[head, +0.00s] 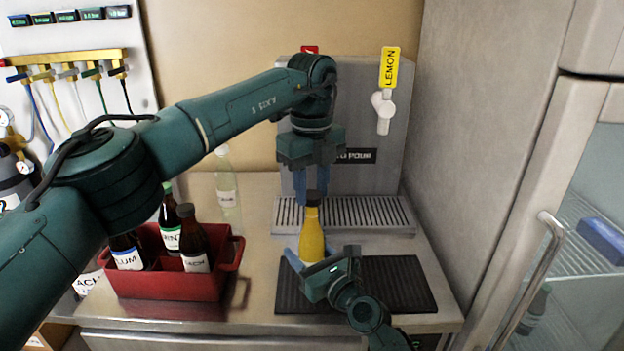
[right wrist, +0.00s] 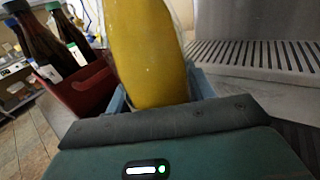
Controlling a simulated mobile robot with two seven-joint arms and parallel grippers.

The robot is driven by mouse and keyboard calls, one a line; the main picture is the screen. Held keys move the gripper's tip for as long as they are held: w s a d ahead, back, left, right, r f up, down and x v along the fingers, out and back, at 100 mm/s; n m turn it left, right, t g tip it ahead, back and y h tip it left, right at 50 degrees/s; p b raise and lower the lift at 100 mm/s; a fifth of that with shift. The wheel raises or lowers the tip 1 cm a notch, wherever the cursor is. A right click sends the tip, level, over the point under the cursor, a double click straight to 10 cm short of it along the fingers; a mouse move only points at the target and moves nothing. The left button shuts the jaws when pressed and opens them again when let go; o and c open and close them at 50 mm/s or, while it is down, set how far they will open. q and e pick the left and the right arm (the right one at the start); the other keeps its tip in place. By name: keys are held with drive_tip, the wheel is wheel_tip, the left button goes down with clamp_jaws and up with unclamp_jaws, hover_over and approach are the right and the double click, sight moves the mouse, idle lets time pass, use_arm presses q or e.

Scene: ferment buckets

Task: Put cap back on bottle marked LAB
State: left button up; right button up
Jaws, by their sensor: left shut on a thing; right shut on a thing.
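A bottle of yellow liquid (head: 312,238) stands upright at the back of the dark ribbed mat (head: 400,285). No label on it is readable. My right gripper (head: 308,260) is shut around its lower body, and the bottle also fills the right wrist view (right wrist: 148,55) between the blue fingers. My left gripper (head: 312,188) points down from above and is shut on a dark cap (head: 313,197) at the bottle's mouth. The cap appears to touch the neck; I cannot tell whether it is seated. The fingers partly hide it.
A red crate (head: 150,308) with several dark bottles stands at the left. A clear bottle (head: 226,190) stands behind it. A dispenser with a LEMON tap (head: 388,70) and drip grate (head: 370,217) is behind the mat. A glass-door fridge (head: 590,180) is at the right.

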use_arm(q)
drive_tip(key=shift+f, duration=0.7)
idle(0.5)
